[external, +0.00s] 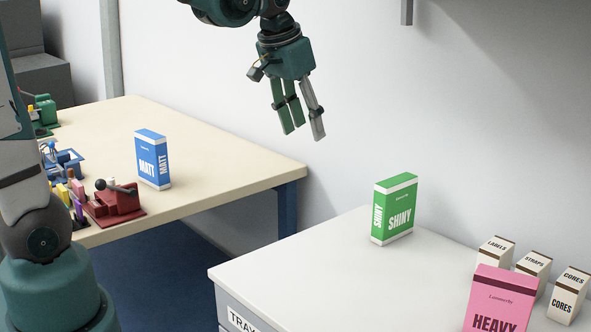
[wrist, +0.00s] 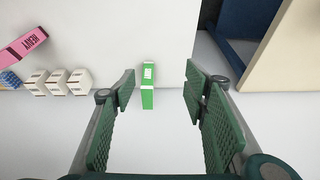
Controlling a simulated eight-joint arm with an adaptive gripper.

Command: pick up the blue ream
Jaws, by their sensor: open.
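The blue ream (external: 152,160), a blue and white box marked MATT, stands upright on the cream-topped table at the left in the external view. I cannot make it out in the wrist view. My gripper (external: 303,133) is open and empty, high in the air to the right of the blue ream and well apart from it. In the wrist view my gripper (wrist: 160,88) has its fingers wide apart, with the green SHINY box (wrist: 148,86) showing in the gap, some way beyond them.
The green SHINY box (external: 393,210) stands on the white cabinet (external: 300,270). A pink HEAVY box (external: 503,298) and small white boxes (external: 533,263) stand at its right. Small coloured machines (external: 113,204) crowd the cream table's (external: 215,160) left edge. A wall rises behind.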

